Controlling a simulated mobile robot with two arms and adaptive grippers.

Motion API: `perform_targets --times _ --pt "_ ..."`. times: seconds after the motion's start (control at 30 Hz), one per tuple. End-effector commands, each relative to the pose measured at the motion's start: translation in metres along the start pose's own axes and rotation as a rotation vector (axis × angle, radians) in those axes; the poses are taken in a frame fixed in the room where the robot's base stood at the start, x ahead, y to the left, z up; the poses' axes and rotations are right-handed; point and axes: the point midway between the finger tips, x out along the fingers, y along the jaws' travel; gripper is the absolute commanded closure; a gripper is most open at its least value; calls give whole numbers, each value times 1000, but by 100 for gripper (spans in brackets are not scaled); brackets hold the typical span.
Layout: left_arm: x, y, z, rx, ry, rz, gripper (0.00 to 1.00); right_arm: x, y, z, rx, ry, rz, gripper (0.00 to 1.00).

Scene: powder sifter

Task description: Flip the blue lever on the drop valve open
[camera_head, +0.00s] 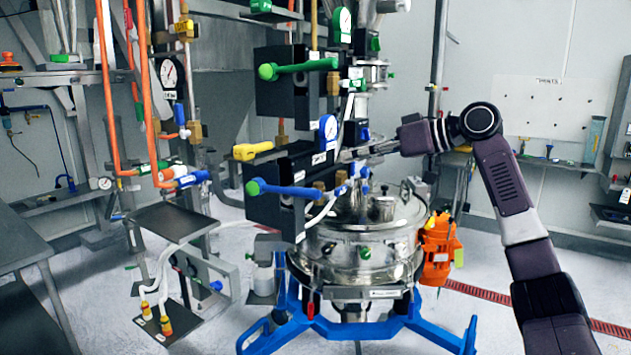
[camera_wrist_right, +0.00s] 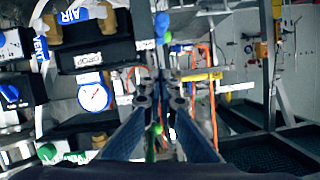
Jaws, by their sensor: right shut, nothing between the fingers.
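My right gripper (camera_head: 345,156) is shut and empty, reaching in from the right above and to the right of the lever. Its fingertips also show in the right wrist view (camera_wrist_right: 160,92), apart from the knob in that picture. My left gripper is not in view.
A yellow lever (camera_head: 252,150) and a green lever (camera_head: 298,67) sit above the blue one. Pressure gauges (camera_head: 328,127) and hoses crowd the column. A steel sifter drum (camera_head: 362,245) on a blue stand (camera_head: 335,330) stands below. A dark table (camera_head: 20,240) is at left.

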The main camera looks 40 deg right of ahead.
Motion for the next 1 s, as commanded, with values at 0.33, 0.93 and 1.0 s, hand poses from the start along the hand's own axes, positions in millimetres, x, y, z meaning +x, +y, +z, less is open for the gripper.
perform_targets --times 0.33,0.93,1.0 --pt "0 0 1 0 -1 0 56 -2 0 -3 1 6 -1 100" --pt "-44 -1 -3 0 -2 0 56 93 -2 -7 3 3 -4 100" --pt "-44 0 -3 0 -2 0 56 101 1 2 2 1 1 100"
